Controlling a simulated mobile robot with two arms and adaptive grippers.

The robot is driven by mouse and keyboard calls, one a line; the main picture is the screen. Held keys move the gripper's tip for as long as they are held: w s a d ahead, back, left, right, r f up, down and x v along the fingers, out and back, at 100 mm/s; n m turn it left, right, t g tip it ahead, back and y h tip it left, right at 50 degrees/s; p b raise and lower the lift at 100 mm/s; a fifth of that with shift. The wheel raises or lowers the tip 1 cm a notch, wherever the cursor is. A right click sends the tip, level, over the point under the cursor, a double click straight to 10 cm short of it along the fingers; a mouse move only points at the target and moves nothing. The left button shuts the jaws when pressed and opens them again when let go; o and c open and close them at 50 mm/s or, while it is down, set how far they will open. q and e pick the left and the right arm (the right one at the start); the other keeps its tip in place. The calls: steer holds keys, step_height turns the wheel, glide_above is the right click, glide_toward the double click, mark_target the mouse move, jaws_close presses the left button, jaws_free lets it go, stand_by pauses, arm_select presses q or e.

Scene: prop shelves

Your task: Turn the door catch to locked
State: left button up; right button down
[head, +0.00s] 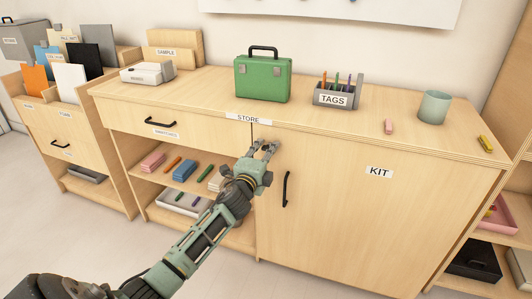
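The KIT cupboard door (345,215) is closed flush in the front of the wooden cabinet, with a black bar handle (286,190) on its left side. My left gripper (264,146) reaches up from the bottom left to the door's upper left corner, just under the STORE label. Its two fingertips are apart, close to the front. A small dark part shows between the fingers; I cannot tell whether it is the door catch. The catch and its setting are otherwise hidden by the gripper. My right gripper is not in view.
On the cabinet top stand a green case (263,78), a TAGS holder (335,95), a grey-green cup (434,106) and a pink block (389,126). A drawer (190,126) and open shelves with coloured blocks lie left of the door. The floor in front is clear.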

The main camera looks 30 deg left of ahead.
arm_select(q)
steer(key=shift+s, duration=0.1)
steer(key=v, duration=1.1)
steer(key=shift+s, duration=0.4)
